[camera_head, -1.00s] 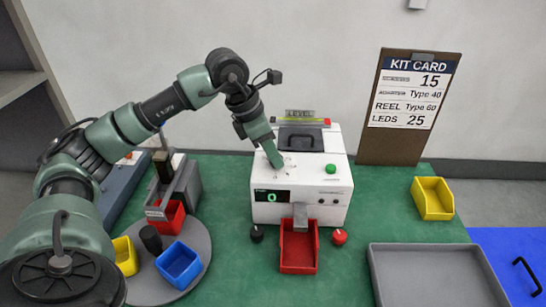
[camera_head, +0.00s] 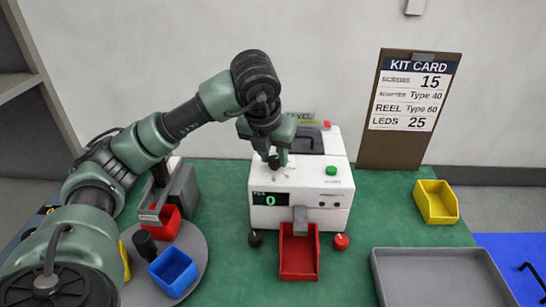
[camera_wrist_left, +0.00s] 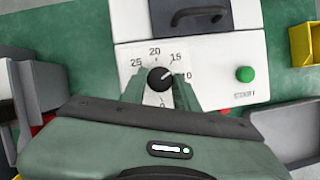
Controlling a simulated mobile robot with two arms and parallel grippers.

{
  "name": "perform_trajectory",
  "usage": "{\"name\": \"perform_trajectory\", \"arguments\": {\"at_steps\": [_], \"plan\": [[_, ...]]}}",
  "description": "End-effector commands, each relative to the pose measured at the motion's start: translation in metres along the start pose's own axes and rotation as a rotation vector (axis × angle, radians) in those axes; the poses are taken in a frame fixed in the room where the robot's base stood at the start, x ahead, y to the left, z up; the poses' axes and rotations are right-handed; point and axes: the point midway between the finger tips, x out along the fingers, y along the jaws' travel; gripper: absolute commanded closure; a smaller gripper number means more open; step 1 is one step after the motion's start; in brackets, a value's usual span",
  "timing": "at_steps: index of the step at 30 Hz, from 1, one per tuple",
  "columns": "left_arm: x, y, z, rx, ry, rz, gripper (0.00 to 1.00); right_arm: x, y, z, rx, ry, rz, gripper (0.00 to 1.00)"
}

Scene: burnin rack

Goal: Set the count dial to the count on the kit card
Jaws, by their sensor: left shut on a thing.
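The count dial is a black knob (camera_wrist_left: 160,78) on a white scale with printed numbers, including 10, 15, 20 and 25. Its light mark points to the upper right in the left wrist view, but I cannot tell the exact value. My left gripper (camera_head: 273,163) is shut on the knob (camera_head: 274,161), one finger on each side. The white machine (camera_head: 325,181) shows a green 0 on its display (camera_head: 270,199). The kit card (camera_head: 415,95) stands behind at the right and reads screws 15, adapter Type 40, reel Type 60, LEDs 25. My right gripper is not in view.
A green button (camera_head: 331,171) is right of the dial. A red bin (camera_head: 299,261) sits below the machine's chute between a black and a red knob. A turntable (camera_head: 200,268) with bins is at left. A yellow bin (camera_head: 436,203) and grey tray (camera_head: 440,250) are at right.

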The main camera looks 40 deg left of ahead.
Motion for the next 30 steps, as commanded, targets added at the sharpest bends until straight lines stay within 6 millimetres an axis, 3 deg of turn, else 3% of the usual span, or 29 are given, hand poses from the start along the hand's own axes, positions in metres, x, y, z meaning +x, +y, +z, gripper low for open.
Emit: {"name": "perform_trajectory", "arguments": {"at_steps": [12, 30], "plan": [[0.0012, -0.0025, -0.0007, -0.222, 0.003, 0.093, 1.00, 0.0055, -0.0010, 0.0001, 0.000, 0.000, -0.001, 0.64], [0.0017, -0.0027, -0.0014, -0.271, 0.007, 0.114, 1.00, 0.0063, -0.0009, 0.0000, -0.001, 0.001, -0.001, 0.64]]}}
